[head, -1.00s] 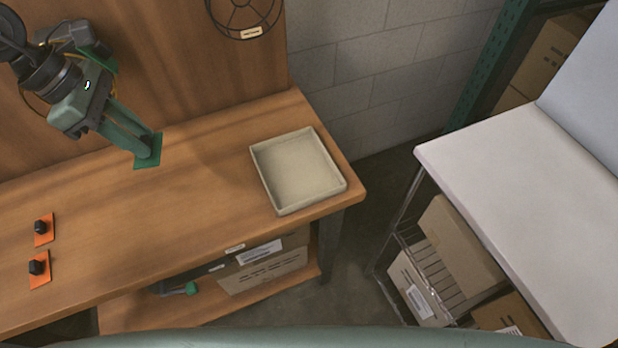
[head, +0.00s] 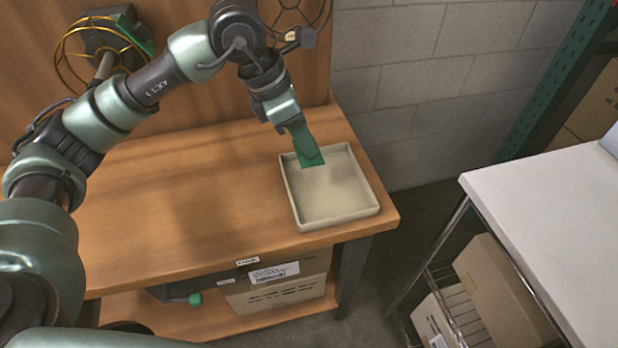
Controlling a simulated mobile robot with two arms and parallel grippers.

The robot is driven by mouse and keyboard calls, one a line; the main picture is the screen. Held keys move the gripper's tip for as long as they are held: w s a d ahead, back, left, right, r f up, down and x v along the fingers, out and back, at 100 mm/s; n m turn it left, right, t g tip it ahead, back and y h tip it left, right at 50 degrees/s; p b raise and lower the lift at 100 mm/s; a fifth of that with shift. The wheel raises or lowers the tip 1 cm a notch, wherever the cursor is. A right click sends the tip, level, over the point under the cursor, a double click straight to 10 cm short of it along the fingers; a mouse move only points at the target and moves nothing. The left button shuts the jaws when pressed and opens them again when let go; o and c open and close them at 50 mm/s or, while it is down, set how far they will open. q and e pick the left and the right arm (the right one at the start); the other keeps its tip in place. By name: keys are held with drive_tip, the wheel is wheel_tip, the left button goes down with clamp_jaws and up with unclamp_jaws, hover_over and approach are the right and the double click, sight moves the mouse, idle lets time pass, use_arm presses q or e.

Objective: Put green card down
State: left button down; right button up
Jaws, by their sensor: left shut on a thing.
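The green card (head: 309,157) is a small flat dark-green piece held at the tips of my left gripper (head: 303,141). The gripper is shut on it and points down. In the head view the card overlaps the back left part of a shallow beige square tray (head: 378,205) on the wooden workbench. I cannot tell whether the card touches the tray floor. The rest of the tray looks empty. My right gripper is not in view.
The wooden bench (head: 180,215) is clear to the left of the tray. A box (head: 275,292) sits on the shelf below. A white table (head: 545,205) stands at the right across a floor gap, with boxes on a wire rack (head: 465,315) under it.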

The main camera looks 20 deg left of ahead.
use_arm(q)
wheel_tip(320, 180, down, 12)
drive_tip(key=shift+r+p, duration=0.25)
drive_tip(key=shift+p, duration=0.05)
drive_tip(key=shift+f, duration=0.1)
drive_tip(key=c, duration=1.1)
unclamp_jaws()
drive_tip(key=shift+c, duration=0.2)
drive_tip(key=shift+r, duration=0.3)
drive_tip(key=v, duration=1.1)
drive_tip(key=shift+r+b, duration=0.35)
drive_tip(key=shift+s+a, duration=0.1)
